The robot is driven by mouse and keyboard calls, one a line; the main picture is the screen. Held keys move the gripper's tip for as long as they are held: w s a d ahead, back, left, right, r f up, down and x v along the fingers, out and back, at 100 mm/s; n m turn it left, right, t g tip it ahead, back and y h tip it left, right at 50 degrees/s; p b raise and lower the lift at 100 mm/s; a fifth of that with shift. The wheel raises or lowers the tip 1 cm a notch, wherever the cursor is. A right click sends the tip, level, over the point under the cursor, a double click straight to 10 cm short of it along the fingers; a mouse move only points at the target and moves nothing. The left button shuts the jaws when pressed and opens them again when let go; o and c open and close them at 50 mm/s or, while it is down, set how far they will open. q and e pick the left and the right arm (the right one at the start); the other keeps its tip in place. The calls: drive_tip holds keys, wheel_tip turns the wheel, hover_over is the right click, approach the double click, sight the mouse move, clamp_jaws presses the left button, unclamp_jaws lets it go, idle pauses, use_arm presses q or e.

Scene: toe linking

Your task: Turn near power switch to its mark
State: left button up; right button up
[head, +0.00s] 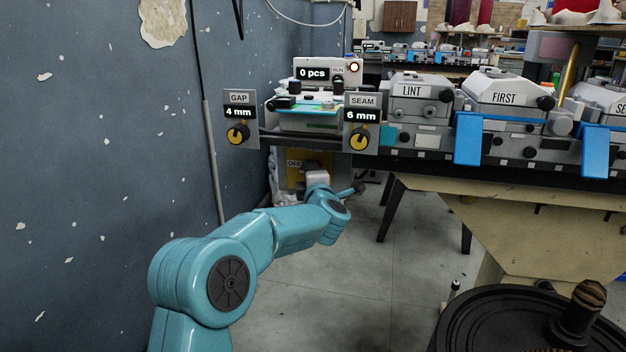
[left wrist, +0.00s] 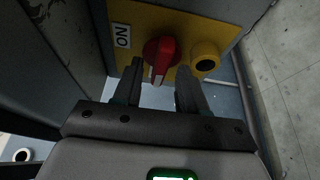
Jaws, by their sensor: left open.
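The near power switch is a red knob (left wrist: 160,54) on a yellow plate (left wrist: 186,17) in the left wrist view. A white stripe on the knob points down toward my gripper's palm. An "ON" label (left wrist: 123,36) is on the plate left of the knob. In the head view the yellow plate (head: 322,159) shows low under the machine with an "OFF" label (head: 293,163); the knob is hidden there behind my arm. My left gripper (left wrist: 157,76) is open, with one finger on each side of the knob's lower part. Contact cannot be told. My right gripper is out of view.
A round yellow part with a dark centre (left wrist: 205,62) sits close right of the right finger. GAP (head: 239,112) and SEAM (head: 362,115) panels with yellow dials are above. A blue wall (head: 100,150) stands left. Open floor (head: 330,285) lies in front.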

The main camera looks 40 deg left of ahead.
use_arm(q)
drive_tip(key=p+v, duration=0.2)
drive_tip(key=v, duration=1.4)
drive_tip(key=shift+d+p, duration=0.2)
drive_tip(key=shift+p, duration=0.15)
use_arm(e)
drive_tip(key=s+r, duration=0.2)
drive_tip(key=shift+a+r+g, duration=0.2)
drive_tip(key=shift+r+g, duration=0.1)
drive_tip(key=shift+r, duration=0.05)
use_arm(q)
drive_tip(key=shift+r, duration=0.1)
